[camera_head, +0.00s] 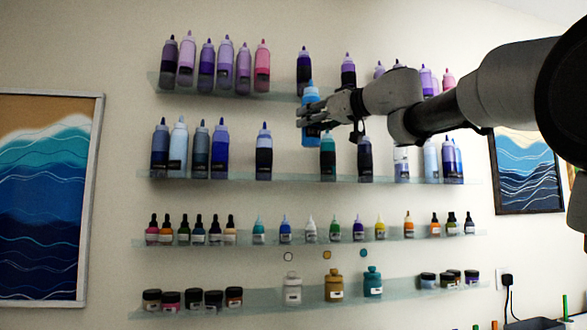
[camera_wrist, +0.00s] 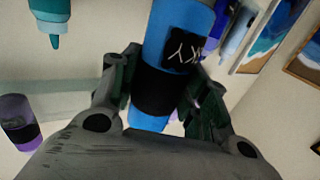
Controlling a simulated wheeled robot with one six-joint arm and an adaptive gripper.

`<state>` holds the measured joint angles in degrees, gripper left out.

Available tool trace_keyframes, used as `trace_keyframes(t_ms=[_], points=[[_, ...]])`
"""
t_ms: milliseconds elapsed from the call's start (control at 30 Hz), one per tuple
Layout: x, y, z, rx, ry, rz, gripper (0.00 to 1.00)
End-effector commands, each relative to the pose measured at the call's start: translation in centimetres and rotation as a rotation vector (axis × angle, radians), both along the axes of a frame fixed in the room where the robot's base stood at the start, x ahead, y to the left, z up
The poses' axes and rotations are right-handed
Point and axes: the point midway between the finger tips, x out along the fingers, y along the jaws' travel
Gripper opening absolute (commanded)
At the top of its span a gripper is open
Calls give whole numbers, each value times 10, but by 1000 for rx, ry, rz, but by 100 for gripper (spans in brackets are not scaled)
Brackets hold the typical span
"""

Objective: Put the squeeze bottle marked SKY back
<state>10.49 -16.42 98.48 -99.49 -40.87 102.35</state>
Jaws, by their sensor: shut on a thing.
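The blue SKY squeeze bottle (camera_head: 311,134) is upright in my gripper (camera_head: 312,111), in front of the wall between the top two shelves. My gripper is shut around its middle. In the wrist view, which appears upside down, the bottle (camera_wrist: 178,50) stands between both fingers; its black label shows "KY", with the rest hidden. The second shelf (camera_head: 290,177) has a bare stretch below the bottle, between a dark-banded blue bottle (camera_head: 264,152) and a teal bottle (camera_head: 328,153).
The teal bottle is close to my gripper and shows in the wrist view (camera_wrist: 50,12). The top shelf (camera_head: 282,97) holds purple and pink bottles just above. Lower shelves hold small droppers (camera_head: 285,230) and jars (camera_head: 334,286). Wave pictures (camera_head: 45,200) hang at both sides.

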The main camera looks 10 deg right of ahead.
Motion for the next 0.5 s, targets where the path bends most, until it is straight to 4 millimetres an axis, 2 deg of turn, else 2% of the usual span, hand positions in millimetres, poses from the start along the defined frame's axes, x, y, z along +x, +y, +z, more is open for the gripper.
trace_keyframes(t_ms=[33, 200, 400, 500], points=[[17, 1, -1, 1, 3, 3, 22], [68, 0, -1, 1, 3, 2, 22], [117, 0, -1, 0, 1, 0, 22], [135, 0, -1, 0, 0, 0, 22]])
